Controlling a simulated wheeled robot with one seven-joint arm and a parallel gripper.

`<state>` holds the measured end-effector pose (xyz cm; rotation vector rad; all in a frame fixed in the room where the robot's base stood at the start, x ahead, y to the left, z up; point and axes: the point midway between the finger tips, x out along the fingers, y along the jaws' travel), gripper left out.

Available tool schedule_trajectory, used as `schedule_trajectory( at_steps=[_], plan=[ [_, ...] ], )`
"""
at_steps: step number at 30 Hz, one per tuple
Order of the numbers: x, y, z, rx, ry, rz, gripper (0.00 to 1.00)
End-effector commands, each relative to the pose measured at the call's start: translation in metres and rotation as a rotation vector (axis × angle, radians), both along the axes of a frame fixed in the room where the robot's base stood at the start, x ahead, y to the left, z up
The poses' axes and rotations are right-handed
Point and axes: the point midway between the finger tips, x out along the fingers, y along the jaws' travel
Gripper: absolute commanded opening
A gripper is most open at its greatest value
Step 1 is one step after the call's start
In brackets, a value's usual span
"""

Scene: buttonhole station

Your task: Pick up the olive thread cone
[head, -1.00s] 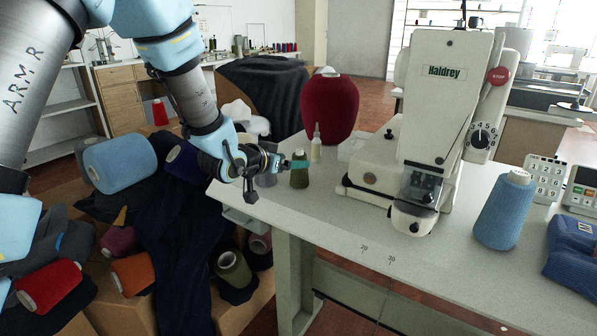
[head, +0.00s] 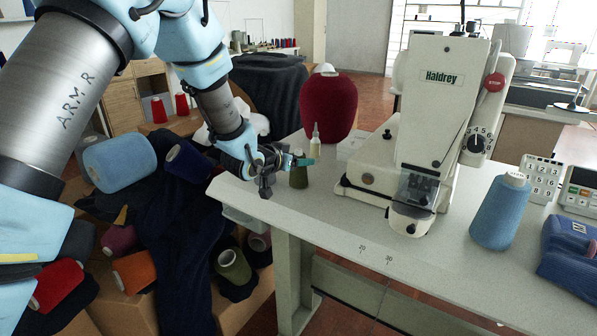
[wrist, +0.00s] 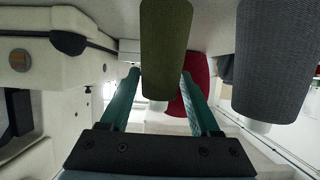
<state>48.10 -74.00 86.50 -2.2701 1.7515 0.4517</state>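The olive thread cone (head: 298,177) stands upright on the near left part of the table, just right of my gripper (head: 300,161). In the wrist view the olive cone (wrist: 166,45) shows large, with its pale tip towards the bottom of the picture. The teal fingers of my gripper (wrist: 161,80) are spread, one on each side of the cone's line. I see no clear grip on it. In the head view the fingers cross in front of the cone's upper part and hide some of it.
A grey cone (wrist: 275,55) stands close beside the olive one. A small bottle (head: 315,143), a dark red cone (head: 328,108) and the white machine (head: 440,110) stand near. A blue cone (head: 500,212) is at the right. The table's (head: 330,222) front middle is clear.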

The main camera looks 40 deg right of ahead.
Motion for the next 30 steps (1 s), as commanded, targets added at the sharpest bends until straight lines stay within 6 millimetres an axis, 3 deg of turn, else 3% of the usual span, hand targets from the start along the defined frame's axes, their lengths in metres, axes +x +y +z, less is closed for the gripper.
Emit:
schedule_trajectory(
  at_steps=[2, 16, 25, 30],
  plan=[
    [0.000, 0.000, 0.000, 0.000, 0.000, 0.000, 0.53],
    [0.000, 0.000, 0.000, 0.000, 0.000, 0.000, 0.00],
    [0.000, 0.000, 0.002, -0.001, 0.000, 0.000, 0.00],
    [0.001, 0.000, 0.020, -0.005, -0.002, 0.002, 0.00]
  ],
)
